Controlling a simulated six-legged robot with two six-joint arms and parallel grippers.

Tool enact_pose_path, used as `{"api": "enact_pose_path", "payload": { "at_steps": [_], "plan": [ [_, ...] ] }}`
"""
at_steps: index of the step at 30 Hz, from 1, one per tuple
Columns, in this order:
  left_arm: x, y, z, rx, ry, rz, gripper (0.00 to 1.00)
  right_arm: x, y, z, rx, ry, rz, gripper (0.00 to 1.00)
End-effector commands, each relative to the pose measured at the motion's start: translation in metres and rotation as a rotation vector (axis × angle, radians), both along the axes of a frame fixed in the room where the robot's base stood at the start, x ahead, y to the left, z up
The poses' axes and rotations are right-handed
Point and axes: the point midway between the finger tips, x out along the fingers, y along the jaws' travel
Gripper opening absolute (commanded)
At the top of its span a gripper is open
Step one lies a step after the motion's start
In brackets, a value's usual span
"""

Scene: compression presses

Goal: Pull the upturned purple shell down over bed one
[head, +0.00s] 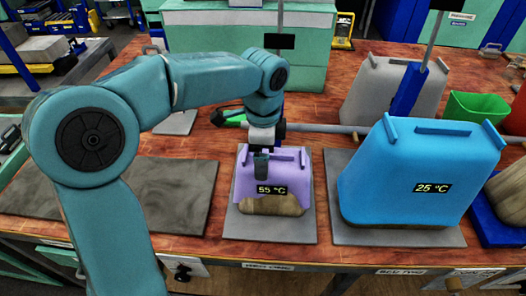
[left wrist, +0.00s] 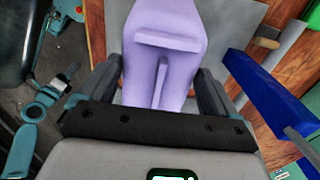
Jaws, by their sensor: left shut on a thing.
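The purple shell (head: 292,182), with a 55 °C display, is over bed one, a grey plate (head: 232,228). A brown rounded lump (head: 270,205) shows below the shell's front edge. My left gripper (head: 261,165) comes from above and is shut on the shell's top grip; the contact is partly hidden in the head view. In the left wrist view the purple shell (left wrist: 172,15), with its raised bars, lies between the fingers of my left gripper (left wrist: 158,90). My right gripper is not in view.
A blue shell (head: 400,170) reading 25 °C covers the neighbouring bed (head: 335,200) on the right. A grey shell (head: 385,95), a blue post (head: 408,90) and a green bin (head: 475,112) stand behind. A dark slab (head: 150,180) lies left; bare wood separates it from bed one.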

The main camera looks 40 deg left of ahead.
Motion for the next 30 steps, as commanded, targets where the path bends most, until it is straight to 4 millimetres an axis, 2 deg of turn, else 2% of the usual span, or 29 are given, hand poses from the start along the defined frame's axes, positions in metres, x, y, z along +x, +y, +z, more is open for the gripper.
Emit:
{"api": "enact_pose_path", "payload": {
  "at_steps": [11, 12, 19, 22, 26, 30],
  "plan": [
    [0.0, 0.0, -0.006, 0.0, 0.0, 0.0, 0.23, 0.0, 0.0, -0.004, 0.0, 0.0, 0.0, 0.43],
    [0.0, 0.0, -0.006, 0.0, 0.0, 0.0, 1.0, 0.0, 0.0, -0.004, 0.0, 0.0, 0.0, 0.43],
    [0.0, 0.0, -0.005, 0.0, 0.0, 0.0, 1.0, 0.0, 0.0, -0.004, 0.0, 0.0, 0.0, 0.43],
    [0.001, 0.0, 0.001, 0.0, -0.002, 0.0, 1.0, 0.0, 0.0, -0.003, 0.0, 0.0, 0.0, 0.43],
    [0.001, 0.0, 0.024, -0.001, -0.006, 0.0, 1.0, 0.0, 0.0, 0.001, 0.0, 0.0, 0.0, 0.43],
    [0.001, 0.0, 0.062, -0.001, -0.006, 0.0, 1.0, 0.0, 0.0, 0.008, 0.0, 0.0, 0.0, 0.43]
  ]
}}
